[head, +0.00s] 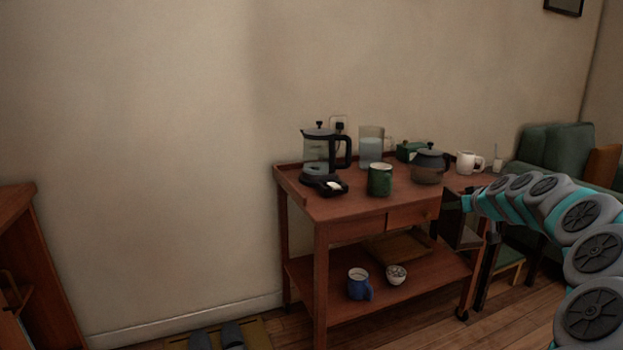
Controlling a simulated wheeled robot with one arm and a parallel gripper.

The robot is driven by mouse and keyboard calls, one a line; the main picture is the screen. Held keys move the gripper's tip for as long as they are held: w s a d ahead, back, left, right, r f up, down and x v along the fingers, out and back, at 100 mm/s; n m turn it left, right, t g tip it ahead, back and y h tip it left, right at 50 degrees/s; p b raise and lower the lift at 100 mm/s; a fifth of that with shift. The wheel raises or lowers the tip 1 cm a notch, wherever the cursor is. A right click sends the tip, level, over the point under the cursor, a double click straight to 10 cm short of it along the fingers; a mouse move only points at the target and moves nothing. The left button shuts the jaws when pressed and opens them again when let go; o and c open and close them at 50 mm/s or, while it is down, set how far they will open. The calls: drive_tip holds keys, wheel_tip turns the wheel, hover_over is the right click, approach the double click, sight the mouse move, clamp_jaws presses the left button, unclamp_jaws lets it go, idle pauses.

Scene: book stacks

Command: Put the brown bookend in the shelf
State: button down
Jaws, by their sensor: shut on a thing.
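My arm reaches in from the right edge, and my gripper (491,236) hangs at its far end, beside the right end of the wooden cart. The gripper is small and dark in the head view, and its fingers are hard to make out. It is shut on a dark brownish piece (458,234), which looks like the brown bookend; its outline is partly lost against the cart and the furniture behind. A brown wooden shelf unit (22,205) is cut off at the left edge. Little of its inside shows.
The two-tier cart (325,209) carries a coffee press (319,152), a green mug (380,180), a teapot (428,166) and other vessels. A blue mug (358,284) and a bowl (396,274) stand below. Slippers (232,335) lie on a mat. A green armchair (555,150) stands right.

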drive_tip(key=a+f+m+h, duration=0.1)
drive_tip(key=a+f, duration=1)
drive_tip(key=f, duration=0.2)
drive_tip(key=s+a+f, duration=0.7)
drive_tip(key=a+f, duration=0.2)
drive_tip(key=a, duration=0.3)
drive_tip(key=v, duration=0.6)
drive_tip(key=shift+s+m+h, duration=0.3)
drive_tip(key=shift+s, duration=0.1)
drive_tip(key=shift+a, duration=0.1)
